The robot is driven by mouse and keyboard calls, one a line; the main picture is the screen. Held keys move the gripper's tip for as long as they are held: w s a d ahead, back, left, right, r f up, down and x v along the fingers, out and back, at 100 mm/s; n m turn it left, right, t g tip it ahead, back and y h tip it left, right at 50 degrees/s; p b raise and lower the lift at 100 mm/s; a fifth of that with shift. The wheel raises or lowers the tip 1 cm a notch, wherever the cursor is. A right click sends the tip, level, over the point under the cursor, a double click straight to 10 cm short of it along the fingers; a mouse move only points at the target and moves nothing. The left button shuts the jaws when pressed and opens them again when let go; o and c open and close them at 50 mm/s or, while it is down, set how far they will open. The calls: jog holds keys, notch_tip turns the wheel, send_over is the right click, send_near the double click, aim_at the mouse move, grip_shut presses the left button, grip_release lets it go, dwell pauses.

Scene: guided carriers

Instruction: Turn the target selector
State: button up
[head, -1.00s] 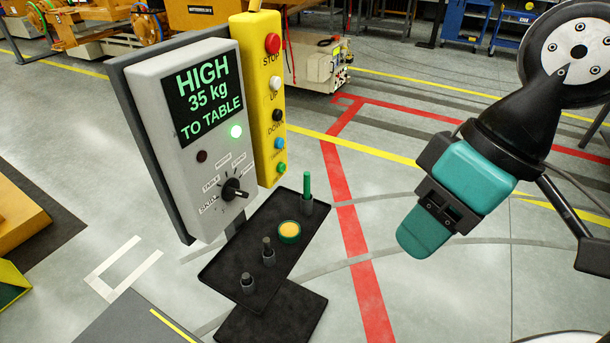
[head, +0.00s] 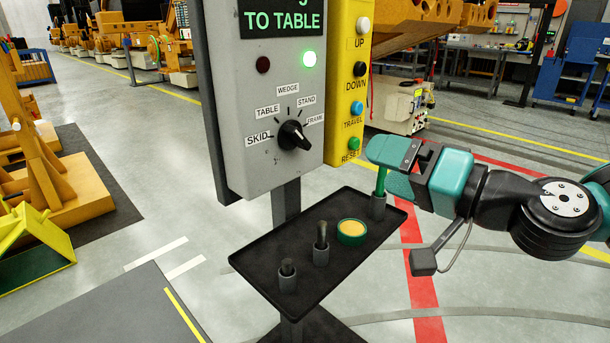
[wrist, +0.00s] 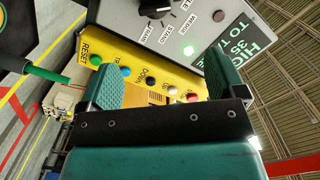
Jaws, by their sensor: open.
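The target selector is a black knob (head: 294,135) on the grey control box (head: 250,165). Labels SKID, TABLE, WEDGE, STAND and FRAME fan around it. Its handle slants toward lower right; I cannot tell which label it marks. The knob shows at the top of the wrist view (wrist: 156,8). My gripper (head: 384,167) is right of the box, pointing left, apart from the knob. It also shows in the wrist view (wrist: 163,82), with its teal fingers spread and nothing between them. The display, cut off in the head view, includes TO TABLE.
A yellow button strip (head: 345,90) runs along the box's right side. Below is a black tray (head: 270,255) with two short tools, a round yellow-topped tin (head: 351,232) and a green-handled tool (head: 381,182) close to my gripper in the head view. A lit green lamp (head: 309,59) is above the knob.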

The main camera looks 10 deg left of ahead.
aim_at(305, 138)
jog(key=shift+m+t, duration=0.3)
jog(key=shift+t, duration=0.1)
jog(key=p+x, duration=0.2)
jog(key=x, duration=0.4)
jog(key=p+x, duration=0.2)
jog(key=x, duration=0.3)
jog(key=w+p+x, duration=0.1)
jog(key=p+x, duration=0.1)
jog(key=x, duration=0.4)
jog(key=shift+w+f, duration=0.1)
jog(key=shift+f, duration=0.2)
jog(key=c, duration=0.9)
